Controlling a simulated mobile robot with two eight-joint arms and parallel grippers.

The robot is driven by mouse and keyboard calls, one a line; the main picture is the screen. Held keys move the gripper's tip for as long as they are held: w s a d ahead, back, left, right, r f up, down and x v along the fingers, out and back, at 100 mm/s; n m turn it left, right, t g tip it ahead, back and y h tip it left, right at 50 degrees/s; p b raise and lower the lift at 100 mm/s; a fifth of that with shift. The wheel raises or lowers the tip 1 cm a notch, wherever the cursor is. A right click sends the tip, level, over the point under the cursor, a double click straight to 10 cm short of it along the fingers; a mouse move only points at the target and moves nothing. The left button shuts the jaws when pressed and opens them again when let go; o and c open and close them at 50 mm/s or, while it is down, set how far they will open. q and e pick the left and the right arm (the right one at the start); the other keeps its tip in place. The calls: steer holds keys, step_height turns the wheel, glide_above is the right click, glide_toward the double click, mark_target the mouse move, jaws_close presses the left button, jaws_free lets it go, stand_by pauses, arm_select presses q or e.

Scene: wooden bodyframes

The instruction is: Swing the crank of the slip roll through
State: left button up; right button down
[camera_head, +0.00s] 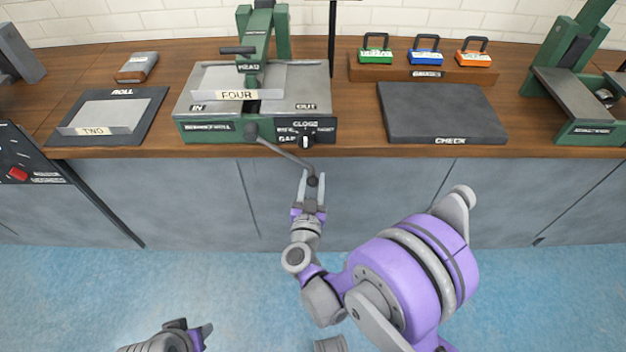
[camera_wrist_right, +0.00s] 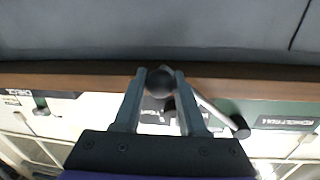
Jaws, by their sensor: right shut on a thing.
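The slip roll (camera_head: 254,128) is a green and grey machine on the wooden bench, with IN and OUT marked on its top. Its crank (camera_head: 282,152) is a grey arm running from a dark hub on the front down and right to a dark round knob (camera_head: 313,181). My right gripper (camera_head: 312,178) is shut on the knob, in front of the bench edge. In the right wrist view the knob (camera_wrist_right: 159,82) sits between the two fingertips, with the crank arm (camera_wrist_right: 215,112) running off to the right. My left gripper (camera_head: 200,333) is at the bottom edge, away from the bench; its jaw state is unclear.
A dark panel with a CLOSE label and a small knob (camera_head: 305,141) is right of the crank hub. A plate marked FOUR (camera_head: 237,95) lies on the machine. A TWO plate (camera_head: 95,130) lies left, a grey CHECK slab (camera_head: 440,112) right. Colored padlock-like gauges (camera_head: 426,57) stand behind.

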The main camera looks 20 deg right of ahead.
steer(key=shift+f, duration=0.15)
steer(key=shift+w+a+f+m+y+b, duration=0.25)
steer(key=shift+w+a+f+m+b, duration=0.7)
steer(key=shift+a+f+m, duration=1.7)
steer(key=shift+w+a+f+m+y+b, duration=0.25)
steer(key=shift+w+a+f+m+b, duration=0.5)
steer(key=shift+a+m, duration=2.15)
steer(key=w+a+r+m+p, duration=0.2)
steer(key=a+r+m, duration=0.1)
steer(key=a, duration=0.5)
steer(key=w+a+r+m+y+p, duration=0.1)
steer(key=a+r+m, duration=0.3)
steer(key=a, duration=0.5)
steer(key=shift+w+p, duration=0.6)
steer(key=shift+w, duration=0.2)
steer(key=shift+r+m, duration=0.15)
steer(key=shift+m, duration=0.1)
steer(key=shift+c, duration=2.4)
jaws_free()
